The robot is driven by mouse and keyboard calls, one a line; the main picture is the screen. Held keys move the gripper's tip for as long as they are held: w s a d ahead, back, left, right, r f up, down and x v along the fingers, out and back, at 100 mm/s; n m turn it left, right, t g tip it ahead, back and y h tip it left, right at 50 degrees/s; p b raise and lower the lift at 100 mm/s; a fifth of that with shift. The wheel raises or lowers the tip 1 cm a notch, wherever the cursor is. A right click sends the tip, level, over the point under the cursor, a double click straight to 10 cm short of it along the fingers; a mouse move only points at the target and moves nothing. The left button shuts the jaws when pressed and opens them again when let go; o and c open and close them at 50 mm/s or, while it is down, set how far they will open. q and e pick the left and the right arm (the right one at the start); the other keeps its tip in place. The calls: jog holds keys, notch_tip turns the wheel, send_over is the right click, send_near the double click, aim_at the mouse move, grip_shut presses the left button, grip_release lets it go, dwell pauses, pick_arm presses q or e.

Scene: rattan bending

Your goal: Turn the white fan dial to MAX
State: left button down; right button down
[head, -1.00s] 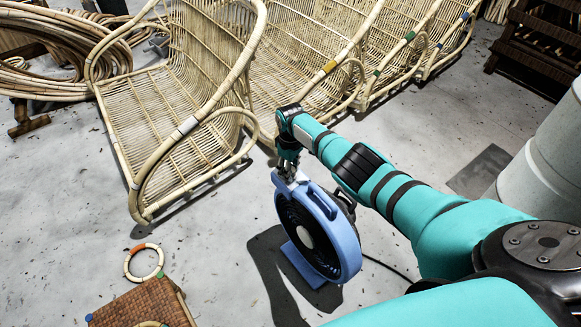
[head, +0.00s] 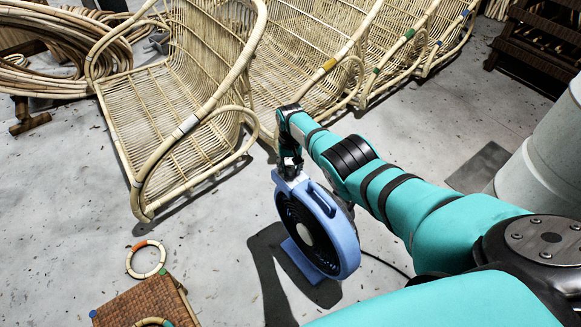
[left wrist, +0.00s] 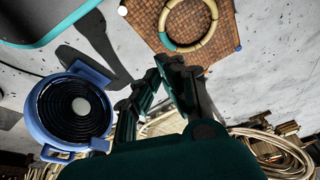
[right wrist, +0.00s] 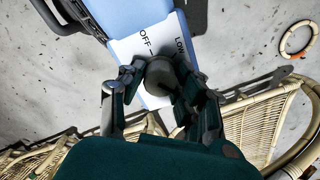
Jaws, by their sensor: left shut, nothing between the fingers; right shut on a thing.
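The blue fan (head: 345,237) stands on the floor in the middle of the head view. It also shows in the left wrist view (left wrist: 38,122). The right wrist view shows its white panel (right wrist: 126,50), printed "OFF" and "LOW"; no "MAX" mark is visible there. My right gripper (right wrist: 160,80) is shut on the dial, one finger on each side. The dial's pointer is hidden or too unclear to read. My left gripper (left wrist: 163,68) is shut and empty, apart from the fan.
Several rattan chair frames (head: 180,100) stand behind the fan. A brown woven box (head: 140,305) and a rattan ring (head: 146,259) are at the lower left. A pale drum (head: 545,150) stands at the right. The fan's cord (head: 388,264) runs along the floor.

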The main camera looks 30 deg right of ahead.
aim_at(291, 168)
jog(key=m, duration=0.3)
jog(key=shift+m, duration=0.3)
jog(key=m, duration=0.3)
pick_arm(q)
jog(key=shift+w+d+f, duration=0.1)
jog(key=shift+f, duration=0.35)
pick_arm(e)
jog(key=shift+m, duration=0.3)
jog(key=c, duration=0.9)
grip_release()
jog(key=shift+c, duration=0.2)
jog(key=shift+r, duration=0.15)
notch_tip(291, 168, up, 12)
